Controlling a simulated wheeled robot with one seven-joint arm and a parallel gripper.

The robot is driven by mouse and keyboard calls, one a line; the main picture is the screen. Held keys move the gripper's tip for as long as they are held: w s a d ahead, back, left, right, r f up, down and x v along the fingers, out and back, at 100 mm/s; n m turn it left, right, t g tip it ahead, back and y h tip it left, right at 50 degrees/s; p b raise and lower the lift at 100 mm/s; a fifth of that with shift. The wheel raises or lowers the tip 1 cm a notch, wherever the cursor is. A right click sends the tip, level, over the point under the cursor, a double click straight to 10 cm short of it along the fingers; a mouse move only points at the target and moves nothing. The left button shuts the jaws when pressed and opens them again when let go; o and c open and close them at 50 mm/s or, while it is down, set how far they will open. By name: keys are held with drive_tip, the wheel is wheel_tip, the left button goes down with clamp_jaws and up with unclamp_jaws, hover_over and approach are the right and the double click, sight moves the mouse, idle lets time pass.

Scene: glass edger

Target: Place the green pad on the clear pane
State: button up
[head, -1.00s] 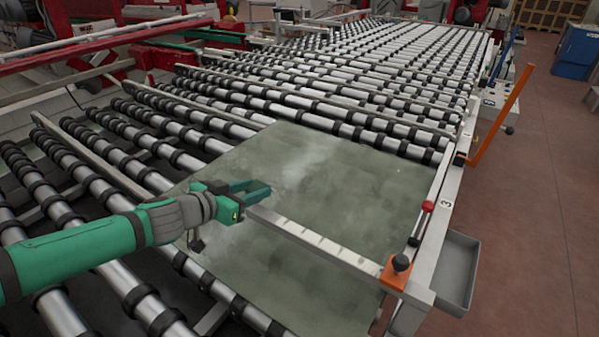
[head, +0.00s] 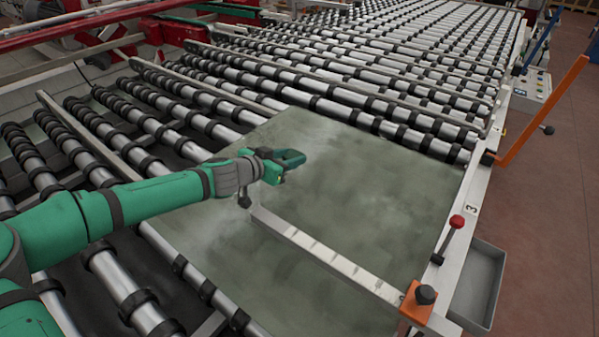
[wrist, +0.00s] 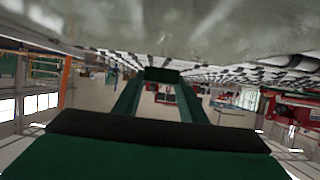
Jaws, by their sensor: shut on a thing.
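The clear pane (head: 375,190) is a large grey-green glass sheet lying flat on the rollers. It also fills the top of the wrist view (wrist: 200,25), where the scene is upside down. My gripper (head: 292,160) is over the pane, left of its middle, pointing right. In the wrist view its two fingers (wrist: 160,80) run out to a small dark green block, the green pad (wrist: 162,74), held between their tips. In the head view the pad blends with the green fingers. I cannot tell how large the gap between pad and glass is.
A metal ruler bar (head: 325,254) crosses the pane in front of my gripper, with an orange clamp and black knob (head: 420,300) at its right end. A red-knobbed lever (head: 449,238) and grey tray (head: 480,285) sit along the right edge. The pane's far right is clear.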

hover_over(299, 179)
wheel_tip(299, 179, down, 5)
drive_tip(key=shift+a+f, duration=0.1)
drive_tip(key=shift+a, duration=0.05)
drive_tip(key=shift+w+f, duration=0.1)
drive_tip(key=shift+f, duration=1.6)
drive_tip(key=shift+f, duration=0.2)
drive_tip(key=o, duration=1)
drive_tip(key=shift+r, duration=0.2)
drive_tip(key=v, duration=0.7)
drive_tip(key=shift+s+r, duration=0.1)
drive_tip(key=shift+s, duration=0.1)
